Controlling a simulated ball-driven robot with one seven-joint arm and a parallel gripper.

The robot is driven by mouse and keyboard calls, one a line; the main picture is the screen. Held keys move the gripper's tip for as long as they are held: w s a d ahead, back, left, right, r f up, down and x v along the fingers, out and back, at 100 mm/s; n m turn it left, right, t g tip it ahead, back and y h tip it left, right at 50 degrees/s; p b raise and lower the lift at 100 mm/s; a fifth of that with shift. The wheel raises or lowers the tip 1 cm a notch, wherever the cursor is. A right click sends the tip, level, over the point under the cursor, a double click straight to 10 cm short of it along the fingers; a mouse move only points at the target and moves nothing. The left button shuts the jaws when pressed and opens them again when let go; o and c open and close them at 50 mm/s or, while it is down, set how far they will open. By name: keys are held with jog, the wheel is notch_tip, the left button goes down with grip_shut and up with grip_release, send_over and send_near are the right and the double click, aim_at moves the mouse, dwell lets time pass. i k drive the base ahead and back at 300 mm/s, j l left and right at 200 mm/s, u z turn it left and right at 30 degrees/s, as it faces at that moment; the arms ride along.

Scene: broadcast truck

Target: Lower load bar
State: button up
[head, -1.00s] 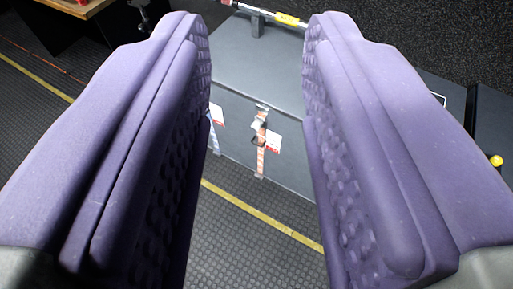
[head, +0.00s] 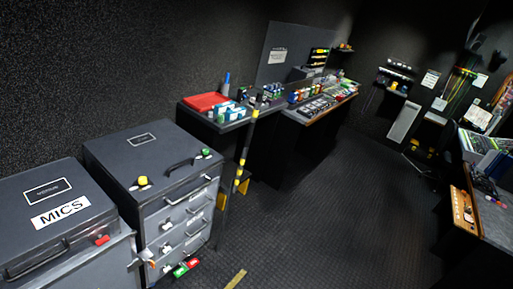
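My gripper is out of view in the present head view. The load bar cannot be picked out with certainty. An upright dark pole with yellow bands (head: 242,165) stands beside the drawer case, and I cannot tell whether it is the load bar. A grey case labelled MICS (head: 80,240) stands at the lower left. Next to it is a grey drawer case (head: 175,222) with a black handle on top and several latched drawers.
A dark bench (head: 215,118) holds a red tray (head: 206,101). Behind it is a console desk (head: 322,105) with many small items. A desk with a mixing panel (head: 485,150) stands at the right.

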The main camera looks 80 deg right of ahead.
aim_at(259, 97)
jog(key=z, duration=2.2)
jog(key=i+z, duration=0.3)
jog(key=i, duration=2.2)
